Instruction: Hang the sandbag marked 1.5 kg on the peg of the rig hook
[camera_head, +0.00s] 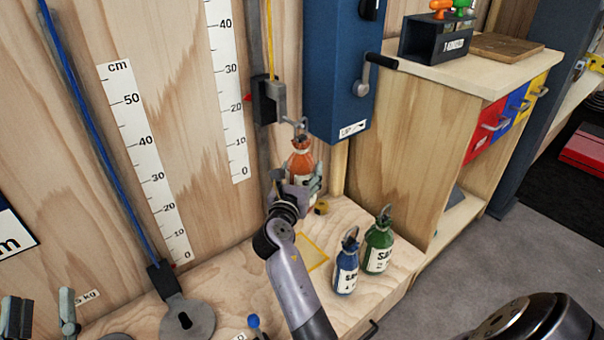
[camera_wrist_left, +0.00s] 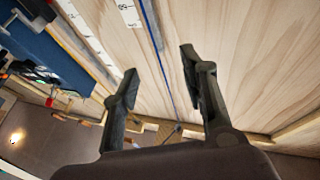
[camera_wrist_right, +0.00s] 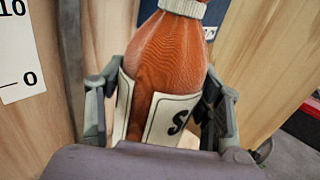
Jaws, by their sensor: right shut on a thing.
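The orange sandbag (camera_head: 301,164) is upright above the bench, its label partly hidden and its weight unreadable. My right gripper (camera_head: 296,187) is shut around its body. The right wrist view shows the bag (camera_wrist_right: 170,62) between both fingers (camera_wrist_right: 165,115). The bag's metal top hook stands just below and right of the rig hook (camera_head: 268,100), a dark block on the vertical rail. I cannot tell whether they touch; the peg is not clear. My left gripper (camera_head: 41,313) is open and empty at the lower left; its spread fingers also show in the left wrist view (camera_wrist_left: 163,85).
A blue sandbag (camera_head: 346,266) and a green sandbag (camera_head: 378,246) stand on the wooden bench (camera_head: 225,265). A blue box (camera_head: 338,65) with a black-handled crank is right of the rail. White cm scales (camera_head: 148,160) line the wall. A yellow-outlined square marks the bench.

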